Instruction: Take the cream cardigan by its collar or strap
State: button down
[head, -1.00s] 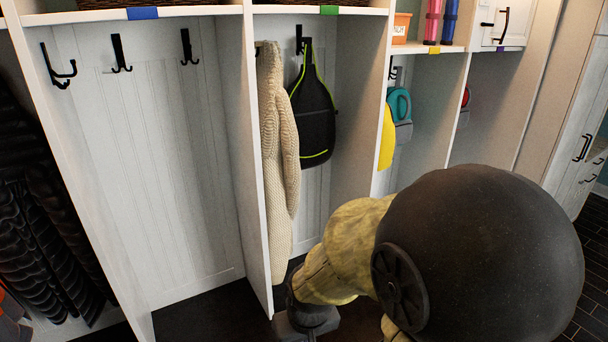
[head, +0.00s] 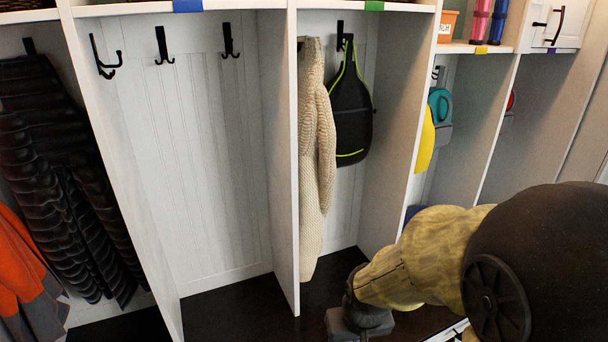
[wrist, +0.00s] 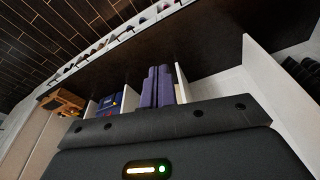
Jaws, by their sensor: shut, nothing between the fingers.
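The cream cardigan (head: 311,165) is a cable-knit garment. It hangs at the left side of the cubby with the green tag, close against the white divider, with its collar at the hook level near the top. My gripper (head: 358,322) is low in the head view, in front of the dark bench, below and to the right of the cardigan's hem and apart from it. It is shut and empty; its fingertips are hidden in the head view. The wrist view shows its dark housing (wrist: 160,150) but no cardigan.
A black bag with lime trim (head: 352,115) hangs just right of the cardigan. A white divider (head: 284,150) stands at its left. The cubby left of that has bare hooks (head: 163,45). A black puffer jacket (head: 55,170) hangs far left. Purple boots (wrist: 158,87) show in the wrist view.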

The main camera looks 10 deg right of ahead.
dwell(0.3)
jog(key=c, duration=1.6)
grip_release()
jog(key=shift+o, duration=1)
jog(key=shift+w+d, duration=0.1)
jog(key=shift+d, duration=0.2)
jog(key=shift+a, duration=0.1)
